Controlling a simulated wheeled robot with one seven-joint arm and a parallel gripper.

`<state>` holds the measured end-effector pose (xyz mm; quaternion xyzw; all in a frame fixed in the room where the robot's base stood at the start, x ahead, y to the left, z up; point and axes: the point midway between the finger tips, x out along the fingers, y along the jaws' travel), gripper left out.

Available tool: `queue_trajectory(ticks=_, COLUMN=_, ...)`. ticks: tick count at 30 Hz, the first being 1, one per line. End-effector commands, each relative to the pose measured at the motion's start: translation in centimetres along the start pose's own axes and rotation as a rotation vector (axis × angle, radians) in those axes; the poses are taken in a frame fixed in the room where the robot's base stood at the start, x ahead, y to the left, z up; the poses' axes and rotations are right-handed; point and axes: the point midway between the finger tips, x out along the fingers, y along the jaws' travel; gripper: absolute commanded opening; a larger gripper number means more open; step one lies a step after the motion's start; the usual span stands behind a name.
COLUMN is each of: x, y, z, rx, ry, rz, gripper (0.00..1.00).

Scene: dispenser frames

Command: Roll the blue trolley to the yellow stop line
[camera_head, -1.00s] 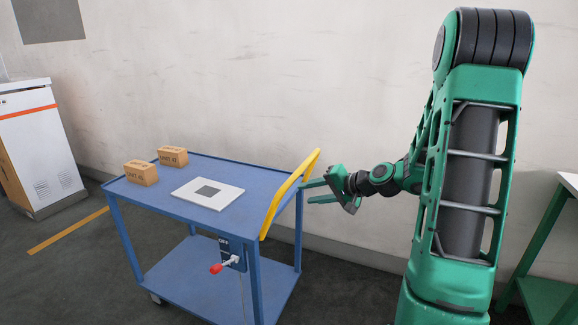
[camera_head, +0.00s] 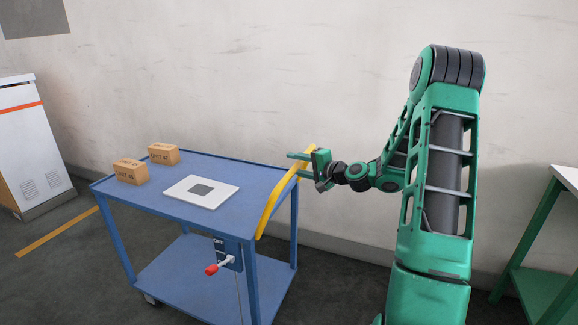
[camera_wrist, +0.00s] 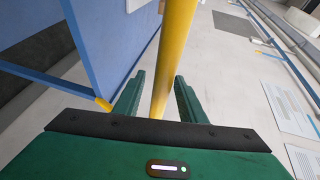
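The blue trolley (camera_head: 252,183) stands left of my arm, with a yellow push handle (camera_head: 270,208) at its right end. My gripper (camera_head: 298,165) is at the upper part of the handle. In the wrist view the yellow handle (camera_wrist: 174,50) runs between the two green fingers of the gripper (camera_wrist: 158,92), with gaps showing on both sides, so the gripper is open around it. The yellow stop line (camera_head: 58,231) is on the floor beyond the trolley's left end. A red-tipped lever (camera_head: 211,269) on the trolley sits by a label reading "OFF".
Two cardboard boxes (camera_head: 131,172) and a white plate with a dark square (camera_head: 188,194) rest on the trolley top. A white cabinet (camera_head: 28,150) stands at the left by the wall. A green-framed table (camera_head: 530,245) is at the right. Dark floor lies between trolley and line.

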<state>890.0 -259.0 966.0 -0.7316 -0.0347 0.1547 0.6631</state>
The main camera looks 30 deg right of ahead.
Motion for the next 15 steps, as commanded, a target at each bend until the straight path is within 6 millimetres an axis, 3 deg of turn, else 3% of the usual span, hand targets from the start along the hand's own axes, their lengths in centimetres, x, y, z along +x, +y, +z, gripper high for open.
queue_trajectory(ticks=6, x=2.2, y=0.0, z=-0.1, rx=-0.002, ry=0.001, rz=0.000, gripper=0.37)
queue_trajectory(ticks=15, x=2.6, y=0.0, z=0.0, rx=-0.001, ry=0.001, rz=0.001, gripper=0.37)
